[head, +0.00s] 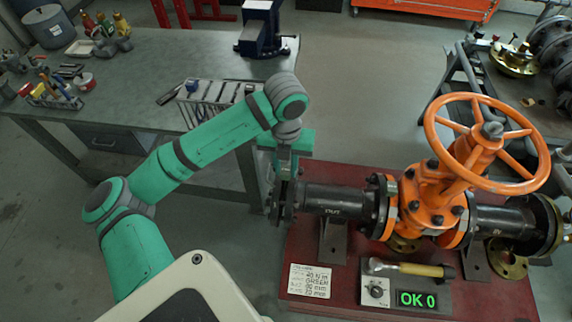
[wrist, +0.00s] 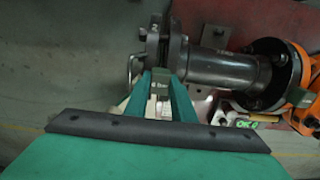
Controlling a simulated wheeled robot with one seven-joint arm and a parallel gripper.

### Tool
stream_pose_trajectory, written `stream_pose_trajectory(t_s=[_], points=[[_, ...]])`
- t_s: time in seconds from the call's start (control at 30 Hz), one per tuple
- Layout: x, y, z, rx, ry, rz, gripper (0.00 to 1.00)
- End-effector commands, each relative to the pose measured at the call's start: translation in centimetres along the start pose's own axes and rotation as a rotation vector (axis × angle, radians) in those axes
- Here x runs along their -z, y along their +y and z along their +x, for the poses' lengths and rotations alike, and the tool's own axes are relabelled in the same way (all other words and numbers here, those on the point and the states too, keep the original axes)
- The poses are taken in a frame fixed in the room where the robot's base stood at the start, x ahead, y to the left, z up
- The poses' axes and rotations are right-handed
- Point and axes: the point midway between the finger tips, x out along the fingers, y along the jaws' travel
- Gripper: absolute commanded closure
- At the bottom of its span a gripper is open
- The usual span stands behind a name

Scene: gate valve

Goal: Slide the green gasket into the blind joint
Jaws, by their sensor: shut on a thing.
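The blind joint (head: 274,205) is the dark flange pair at the left end of the black pipe. It also shows in the wrist view (wrist: 176,52), with a narrow gap between its plates and a bent metal rod at its left. My gripper (head: 285,170) is above the joint, pointing down. In the wrist view my gripper (wrist: 160,82) has its green fingers close together at the joint's near edge, shut on a small dull-green piece, which looks like the tab of the green gasket (wrist: 160,77). The rest of the gasket is hidden; I cannot tell how deep it sits.
An orange gate valve (head: 432,195) with a handwheel (head: 487,143) stands on the red base (head: 310,240). A hammer (head: 410,268), a green "OK 0" display (head: 417,300) and a written card (head: 310,281) lie in front. A workbench (head: 130,75) with tools stands at left.

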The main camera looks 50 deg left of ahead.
Motion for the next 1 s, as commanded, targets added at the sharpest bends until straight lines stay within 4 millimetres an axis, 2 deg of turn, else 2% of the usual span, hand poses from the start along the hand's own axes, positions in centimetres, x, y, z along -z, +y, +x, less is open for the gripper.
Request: stream_pose_trajectory(t_s=[0.77,0.8,0.87,1.0], points=[[0.0,0.0,1.7,0.001,0.0,0.0,1.0],[0.0,0.0,1.6,0.0,-0.001,0.0,0.7],[0.0,0.0,1.6,0.0,-0.001,0.0,0.56],[0.0,0.0,1.6,0.0,0.0,0.0,0.55]])
